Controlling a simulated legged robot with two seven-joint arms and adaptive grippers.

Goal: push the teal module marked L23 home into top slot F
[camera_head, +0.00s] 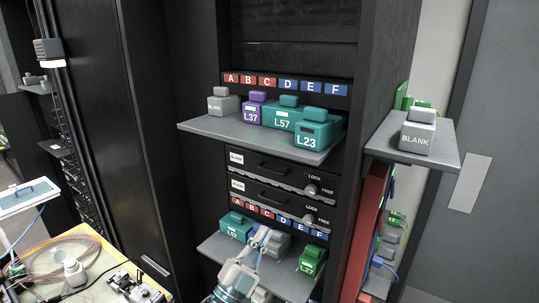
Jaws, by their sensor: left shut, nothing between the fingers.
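The teal module L23 (309,140) sits on the upper shelf (210,128) at its right end. It stands further forward than the teal module L57 (282,121) on its left, near the shelf's front edge. The red and blue label strip A to F (285,84) runs above the shelf, with the blue F at its right end. My left gripper (265,236) is shut and empty, low in the picture at the lower shelf, well below L23. It partly covers a grey module there; whether they touch is unclear. My right gripper is not in view.
A purple module L37 (256,113) and a grey module (222,103) fill the upper shelf's left. Two drawers with knobs (311,190) lie between the shelves. The lower shelf (225,256) holds teal and green modules. A grey BLANK module (416,138) stands on a side shelf.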

